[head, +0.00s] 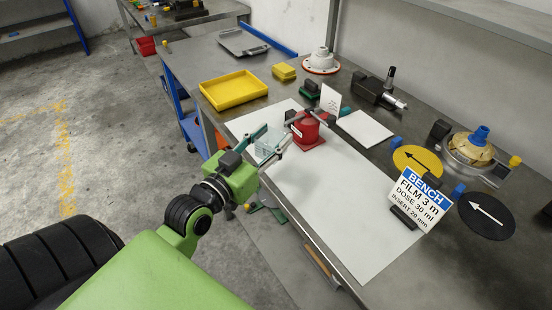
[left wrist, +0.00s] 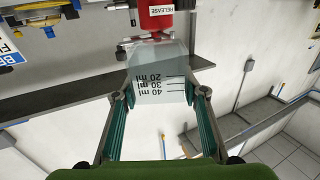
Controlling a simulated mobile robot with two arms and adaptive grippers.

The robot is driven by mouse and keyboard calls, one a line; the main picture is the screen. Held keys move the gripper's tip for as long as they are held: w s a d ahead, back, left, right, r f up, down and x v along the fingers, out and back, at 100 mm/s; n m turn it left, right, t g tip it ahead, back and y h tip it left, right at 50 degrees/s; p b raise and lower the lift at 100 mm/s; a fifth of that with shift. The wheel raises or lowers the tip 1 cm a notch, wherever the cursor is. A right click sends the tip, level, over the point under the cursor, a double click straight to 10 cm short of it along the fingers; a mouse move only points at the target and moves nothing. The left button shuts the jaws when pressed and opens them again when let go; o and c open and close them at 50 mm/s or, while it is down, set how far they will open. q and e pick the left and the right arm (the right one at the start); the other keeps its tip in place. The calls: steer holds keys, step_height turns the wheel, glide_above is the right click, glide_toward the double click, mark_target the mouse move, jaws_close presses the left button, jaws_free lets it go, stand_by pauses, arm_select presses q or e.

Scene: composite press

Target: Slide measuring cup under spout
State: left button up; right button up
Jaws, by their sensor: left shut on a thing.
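The clear measuring cup (head: 267,146) is between the fingers of my left gripper (head: 277,138) at the left edge of the white bench sheet. In the left wrist view the cup (left wrist: 160,77) carries 20, 30 and 40 ml marks, which read upside down. My left gripper (left wrist: 160,94) is shut on its sides. The red dispenser (head: 306,131) stands on a red base just right of the cup. Its red body (left wrist: 155,15), labelled RELEASE, shows just beyond the cup in the left wrist view. The spout's exact position over the cup is unclear. My right gripper is not in view.
A yellow tray (head: 233,90) lies behind the cup. A white card (head: 330,99) stands behind the dispenser. The white sheet (head: 325,205) is clear toward the front.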

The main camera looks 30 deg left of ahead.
mark_target(275, 143)
arm_select(q)
steer(key=w+f, duration=0.2)
steer(key=shift+w+a+f, duration=0.1)
steer(key=shift+a+f, duration=0.25)
steer(key=shift+f, duration=0.05)
steer(key=shift+w+f, duration=0.4)
steer(key=shift+f, duration=0.1)
step_height(275, 143, down, 2)
steer(key=shift+w+f+b, duration=0.15)
steer(key=shift+f+b, duration=0.1)
steer(key=shift+b, duration=0.05)
steer(key=shift+a+f, duration=0.1)
steer(key=shift+f, duration=0.55)
steer(key=o, duration=1.1)
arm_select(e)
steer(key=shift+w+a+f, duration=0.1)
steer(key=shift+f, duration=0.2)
